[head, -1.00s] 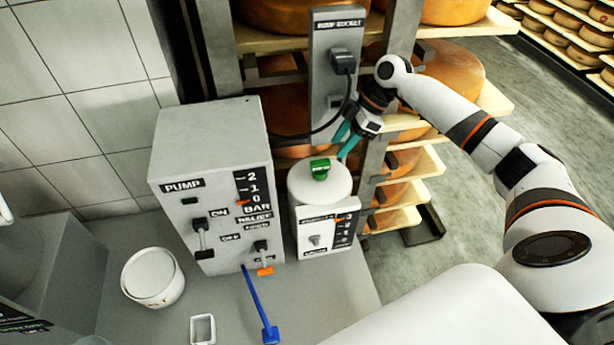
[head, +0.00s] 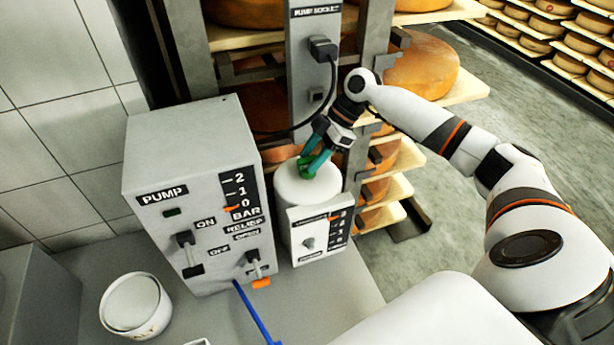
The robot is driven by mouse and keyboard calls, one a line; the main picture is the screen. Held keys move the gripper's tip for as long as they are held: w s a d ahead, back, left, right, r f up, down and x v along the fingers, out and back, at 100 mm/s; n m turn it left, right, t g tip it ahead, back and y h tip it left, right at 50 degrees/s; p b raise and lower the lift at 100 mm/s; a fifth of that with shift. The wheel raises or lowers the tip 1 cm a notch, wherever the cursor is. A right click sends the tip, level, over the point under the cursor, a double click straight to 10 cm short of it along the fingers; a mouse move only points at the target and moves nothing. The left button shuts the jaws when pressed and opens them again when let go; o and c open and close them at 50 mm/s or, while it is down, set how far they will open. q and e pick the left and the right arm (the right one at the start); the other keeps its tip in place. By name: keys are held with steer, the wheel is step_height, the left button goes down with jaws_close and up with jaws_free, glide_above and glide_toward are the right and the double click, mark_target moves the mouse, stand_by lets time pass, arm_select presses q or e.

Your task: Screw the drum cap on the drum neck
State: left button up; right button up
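The green drum cap (head: 304,169) sits on top of the white drum (head: 308,189), so the drum neck is hidden under it. I cannot tell how tightly the cap sits. My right gripper (head: 309,164) reaches down from the upper right, its teal fingers at the cap, one on each side. The fingers partly cover the cap, and I cannot tell whether they press on it. My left gripper is not in view.
The grey pump box (head: 190,185) with levers stands just left of the drum. A panel with a switch (head: 318,232) is at the drum's front. Cheese shelves (head: 430,65) stand behind.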

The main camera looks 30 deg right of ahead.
steer(key=shift+a+f, duration=0.2)
steer(key=shift+f, duration=0.1)
steer(key=shift+p, duration=0.3)
stand_by(0.3)
jaws_close()
steer(key=shift+s+a+m+t+h+p, duration=0.1)
steer(key=shift+m+t+h+p, duration=0.4)
steer(key=shift+m+p, duration=1.05)
steer(key=shift+s+m+t+h+p, duration=0.15)
steer(key=shift+m+t+p, duration=0.8)
steer(key=shift+p, duration=1)
steer(key=shift+s+a+m+t+h+p, duration=0.1)
steer(key=shift+m+t+h+p, duration=0.5)
steer(key=shift+m+p, duration=1.5)
steer(key=shift+s+a+m+t+h+p, duration=0.1)
steer(key=shift+m+t+h+p, duration=0.55)
steer(key=shift+p, duration=2.45)
steer(key=shift+m+h+p, duration=0.4)
steer(key=shift+m+p, duration=0.35)
steer(key=shift+f, duration=0.1)
